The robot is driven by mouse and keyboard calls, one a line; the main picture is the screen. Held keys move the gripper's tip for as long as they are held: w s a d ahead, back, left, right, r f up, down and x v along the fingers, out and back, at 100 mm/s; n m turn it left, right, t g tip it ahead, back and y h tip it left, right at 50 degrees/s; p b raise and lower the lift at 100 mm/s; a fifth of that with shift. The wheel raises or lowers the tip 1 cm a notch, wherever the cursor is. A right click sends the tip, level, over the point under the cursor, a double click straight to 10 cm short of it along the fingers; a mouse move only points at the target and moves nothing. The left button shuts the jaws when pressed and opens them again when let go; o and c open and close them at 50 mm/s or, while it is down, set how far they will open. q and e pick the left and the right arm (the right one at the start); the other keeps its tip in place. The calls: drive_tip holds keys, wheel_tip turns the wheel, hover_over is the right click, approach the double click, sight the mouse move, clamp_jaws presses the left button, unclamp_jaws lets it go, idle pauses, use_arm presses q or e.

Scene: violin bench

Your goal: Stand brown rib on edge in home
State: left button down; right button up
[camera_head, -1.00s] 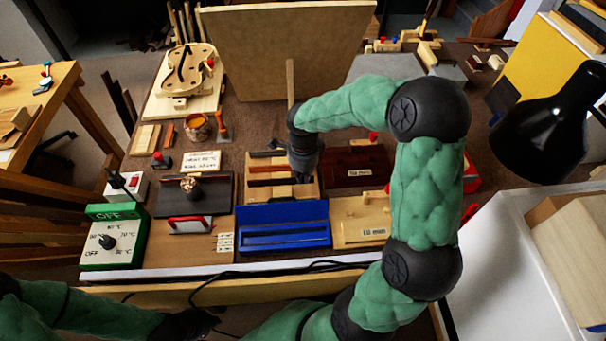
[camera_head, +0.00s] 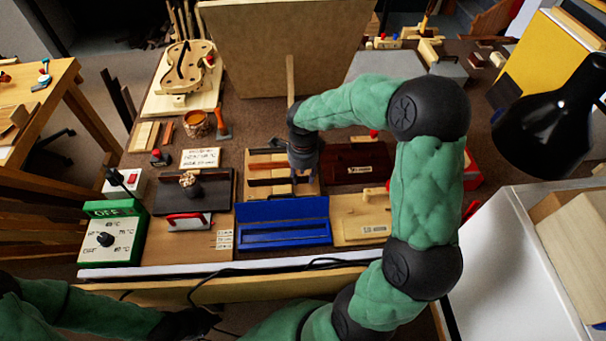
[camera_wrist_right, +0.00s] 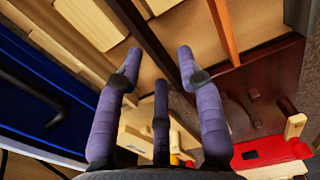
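A pale wooden rack (camera_head: 282,190) lies mid-bench with several strips across it. A dark brown strip (camera_head: 264,182) lies near its front edge, with a reddish-brown strip (camera_head: 262,166) behind it. In the right wrist view a dark brown strip (camera_wrist_right: 146,36) runs towards the space between my fingertips, and a reddish strip (camera_wrist_right: 224,30) stands beside it. I cannot tell for sure which is the brown rib. My right gripper (camera_head: 303,176) points down over the rack's right end; its fingers (camera_wrist_right: 158,66) are apart with nothing gripped. My left gripper (camera_head: 192,323) is dark and low at the front; its fingers are unclear.
A blue tray (camera_head: 284,237) lies in front of the rack, with a pale wooden block (camera_head: 350,230) beside it. A dark red box (camera_head: 352,166) stands close on the right. A large upright board (camera_head: 285,50) stands behind. A black lamp (camera_head: 555,120) hangs at right.

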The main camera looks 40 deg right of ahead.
wheel_tip(320, 180, up, 12)
idle(0.5)
drive_tip(key=shift+f, duration=0.15)
idle(0.3)
